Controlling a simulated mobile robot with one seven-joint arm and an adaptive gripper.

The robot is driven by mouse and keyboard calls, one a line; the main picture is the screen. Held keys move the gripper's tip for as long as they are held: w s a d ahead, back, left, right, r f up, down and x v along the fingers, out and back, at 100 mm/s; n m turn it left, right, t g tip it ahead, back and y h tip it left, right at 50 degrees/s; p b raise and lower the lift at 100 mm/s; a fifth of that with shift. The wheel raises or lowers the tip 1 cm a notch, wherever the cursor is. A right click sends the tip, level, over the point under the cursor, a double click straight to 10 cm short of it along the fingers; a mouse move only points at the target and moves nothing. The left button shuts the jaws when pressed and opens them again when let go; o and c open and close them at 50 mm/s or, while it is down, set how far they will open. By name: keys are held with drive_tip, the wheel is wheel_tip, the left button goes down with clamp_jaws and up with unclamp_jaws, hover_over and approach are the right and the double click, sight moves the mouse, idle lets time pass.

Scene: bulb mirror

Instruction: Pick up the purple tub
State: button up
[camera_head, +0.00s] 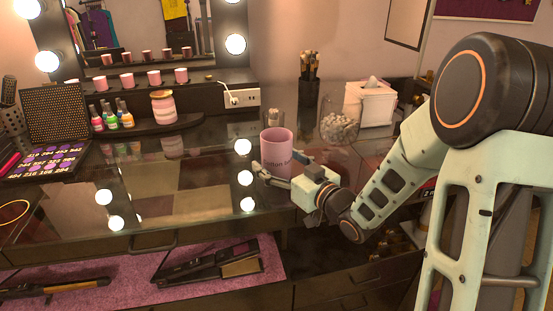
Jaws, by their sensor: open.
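My gripper (276,168) is at the tub's lower part, reaching in from the right. One pale finger crosses in front of the tub's lower side, and a dark finger part shows at its right side. The jaws are open, with the tub seemingly between or just beside the fingers; I cannot tell whether they touch it. The tub's lower right is hidden by my gripper.
Behind stand a brush holder (308,97), a glass jar (339,128) and a white tissue box (369,103). A pink striped jar (163,107) and nail polish bottles (111,117) sit on a dark shelf. A makeup palette (50,150) lies left. The tabletop left of the tub is clear.

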drive_tip(key=shift+w+a, duration=0.15)
drive_tip(key=shift+w, duration=0.05)
drive_tip(key=c, duration=1.3)
drive_tip(key=shift+o, duration=0.2)
